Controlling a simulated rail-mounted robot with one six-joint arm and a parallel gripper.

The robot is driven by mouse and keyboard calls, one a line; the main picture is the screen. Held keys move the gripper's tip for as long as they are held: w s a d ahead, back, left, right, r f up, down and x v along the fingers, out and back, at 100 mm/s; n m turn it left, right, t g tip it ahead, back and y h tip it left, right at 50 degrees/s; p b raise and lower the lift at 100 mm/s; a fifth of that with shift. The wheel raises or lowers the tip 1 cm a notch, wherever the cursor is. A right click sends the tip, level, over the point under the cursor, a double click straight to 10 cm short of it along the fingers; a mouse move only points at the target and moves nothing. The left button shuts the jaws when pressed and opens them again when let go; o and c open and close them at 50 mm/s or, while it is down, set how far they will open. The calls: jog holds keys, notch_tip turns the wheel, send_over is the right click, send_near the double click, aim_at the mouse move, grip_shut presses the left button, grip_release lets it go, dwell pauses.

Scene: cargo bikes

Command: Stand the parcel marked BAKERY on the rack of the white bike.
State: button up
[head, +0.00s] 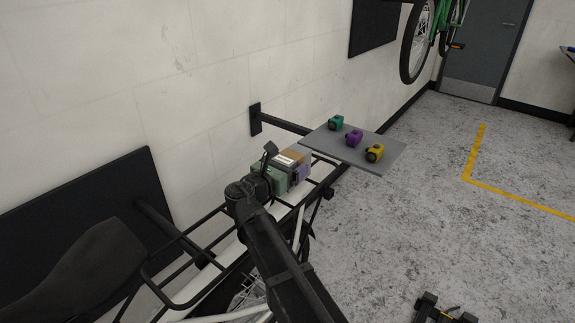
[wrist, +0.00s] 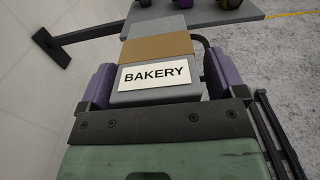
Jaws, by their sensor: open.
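The parcel marked BAKERY (wrist: 155,96) is a grey box with a brown band and a white label. In the head view the parcel (head: 297,154) is upright at the far end of the black rack (head: 182,237) of the white bike (head: 212,277). It appears to rest on the rack, but its underside is hidden. My gripper (head: 293,168) has a green body and purple fingers. In the wrist view the gripper (wrist: 162,82) is open, with one finger on each side of the parcel. The left finger is very close to it; contact is unclear.
A grey shelf (head: 389,160) on a wall bracket (head: 283,122) lies just beyond the parcel, holding teal, purple and yellow small devices. The bike's dark saddle (head: 84,262) is at lower left. A green bike (head: 424,30) hangs at the back. Floor to the right is mostly clear.

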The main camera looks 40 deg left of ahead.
jog(key=shift+r, duration=0.25)
jog(key=s, duration=1.2)
jog(key=shift+a+f, duration=0.1)
